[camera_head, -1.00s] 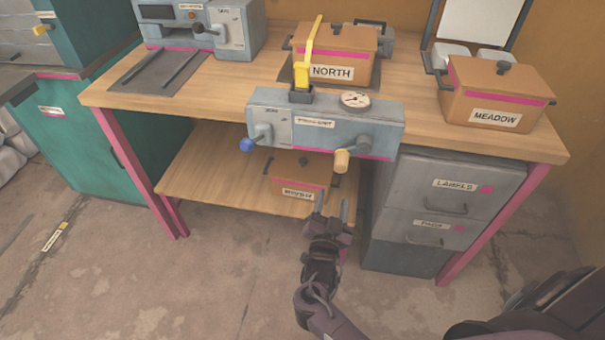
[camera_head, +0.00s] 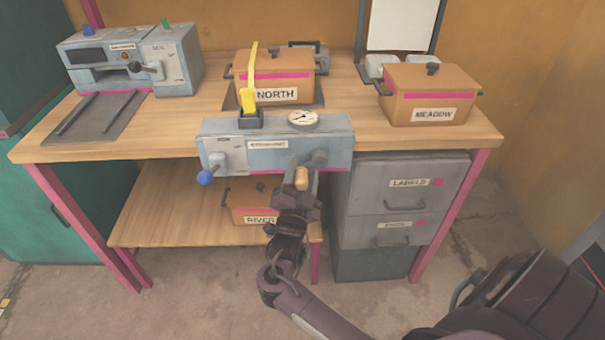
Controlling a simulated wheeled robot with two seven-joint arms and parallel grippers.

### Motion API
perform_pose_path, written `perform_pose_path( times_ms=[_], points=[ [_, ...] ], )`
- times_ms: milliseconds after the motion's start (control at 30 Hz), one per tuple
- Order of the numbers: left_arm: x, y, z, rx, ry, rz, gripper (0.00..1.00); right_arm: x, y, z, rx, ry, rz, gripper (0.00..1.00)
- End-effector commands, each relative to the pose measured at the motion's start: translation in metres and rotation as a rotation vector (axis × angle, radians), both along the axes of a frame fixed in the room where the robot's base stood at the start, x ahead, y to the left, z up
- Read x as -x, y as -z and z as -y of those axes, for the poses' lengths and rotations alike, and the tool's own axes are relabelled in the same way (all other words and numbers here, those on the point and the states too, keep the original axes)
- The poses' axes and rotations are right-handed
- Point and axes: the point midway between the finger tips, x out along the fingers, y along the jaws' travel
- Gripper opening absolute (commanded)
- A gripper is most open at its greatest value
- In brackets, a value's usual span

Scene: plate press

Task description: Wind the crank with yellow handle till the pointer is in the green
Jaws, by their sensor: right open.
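The plate press (camera_head: 262,150) is a grey box at the front of the bench. Its crank's yellow handle (camera_head: 301,178) points toward me, below a dark hub (camera_head: 319,157) on the right of the front. A round white gauge (camera_head: 303,118) sits on top; its pointer and coloured zones are too small to read. My right gripper (camera_head: 301,187) is open at the yellow handle, with its fingers at either side; I cannot tell whether they touch it. My left gripper is not in view.
A second crank with a blue knob (camera_head: 204,177) is on the press's left. A yellow lever (camera_head: 248,82) stands up on top, before the NORTH box (camera_head: 276,78). The RIVER box (camera_head: 238,196) is on the lower shelf. Grey drawers (camera_head: 388,222) stand at the right.

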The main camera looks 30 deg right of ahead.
Motion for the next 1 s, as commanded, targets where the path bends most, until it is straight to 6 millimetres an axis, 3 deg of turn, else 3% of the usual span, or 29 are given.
perform_pose_path(
  times_ms=[167, 567, 1000],
  points=[
    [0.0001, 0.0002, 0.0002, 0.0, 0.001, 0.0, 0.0, -0.0001, 0.0002, 0.0, 0.0, 0.0, 0.0, 0.5],
    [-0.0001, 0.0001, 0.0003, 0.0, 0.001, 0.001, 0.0, -0.0007, -0.0012, -0.0011, 0.001, -0.004, 0.003, 0.0],
    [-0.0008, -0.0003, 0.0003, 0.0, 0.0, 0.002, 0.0, -0.0019, -0.0048, -0.0008, 0.0, -0.007, 0.013, 0.0]
  ],
)
